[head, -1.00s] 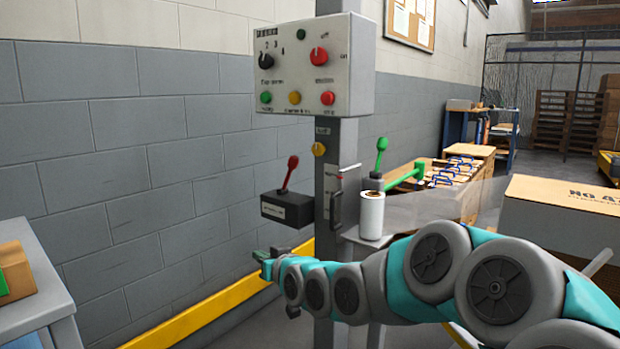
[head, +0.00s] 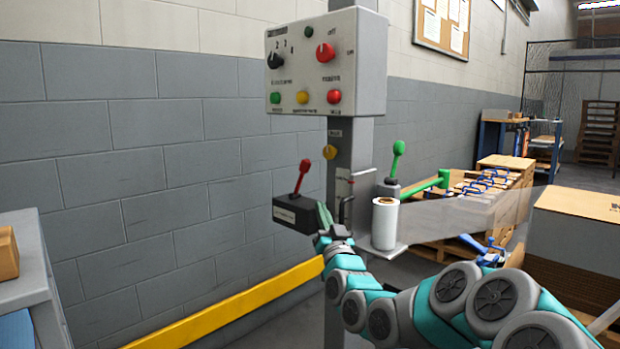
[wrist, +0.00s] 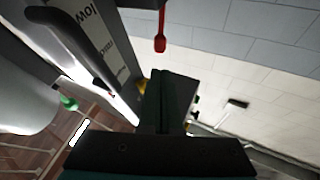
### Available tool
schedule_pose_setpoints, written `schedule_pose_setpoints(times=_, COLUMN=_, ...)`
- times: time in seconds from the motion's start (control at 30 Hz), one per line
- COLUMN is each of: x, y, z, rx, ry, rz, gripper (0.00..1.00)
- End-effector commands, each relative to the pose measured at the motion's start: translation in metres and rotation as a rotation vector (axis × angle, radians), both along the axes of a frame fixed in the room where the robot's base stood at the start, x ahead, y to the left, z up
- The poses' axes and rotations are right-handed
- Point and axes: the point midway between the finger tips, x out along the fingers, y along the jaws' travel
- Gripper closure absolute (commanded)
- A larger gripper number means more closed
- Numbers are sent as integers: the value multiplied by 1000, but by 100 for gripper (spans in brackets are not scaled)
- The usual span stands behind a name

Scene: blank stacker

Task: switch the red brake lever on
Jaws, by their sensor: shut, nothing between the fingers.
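The red brake lever (head: 302,178) rises from a black box (head: 293,214) on the left side of the grey post, its knob up and tilted slightly right. In the wrist view its red end (wrist: 160,43) shows at the top, just beyond my fingertips and apart from them. My gripper (head: 323,214) is shut and empty, raised beside the right end of the black box in the head view. Its dark fingers (wrist: 164,82) fill the middle of the wrist view. Whether the fingers touch the box cannot be told.
A panel (head: 330,65) with knobs and buttons tops the post (head: 346,158). A dark handle (wrist: 74,48) is close on the left in the wrist view. A green lever (head: 397,160) and a white roll (head: 385,224) stand right of the post. A yellow rail (head: 235,312) runs low along the wall.

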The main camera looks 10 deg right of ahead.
Motion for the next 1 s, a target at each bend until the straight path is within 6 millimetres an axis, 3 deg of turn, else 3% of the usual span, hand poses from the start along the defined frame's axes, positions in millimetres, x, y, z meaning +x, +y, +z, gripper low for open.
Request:
schedule_pose_setpoints(times=0.27, x=7, y=2, z=3, rx=0, ry=2, rz=3, gripper=100)
schedule_pose_setpoints(times=1.0, x=89, y=10, z=42, rx=-2, ry=0, rz=0, gripper=100)
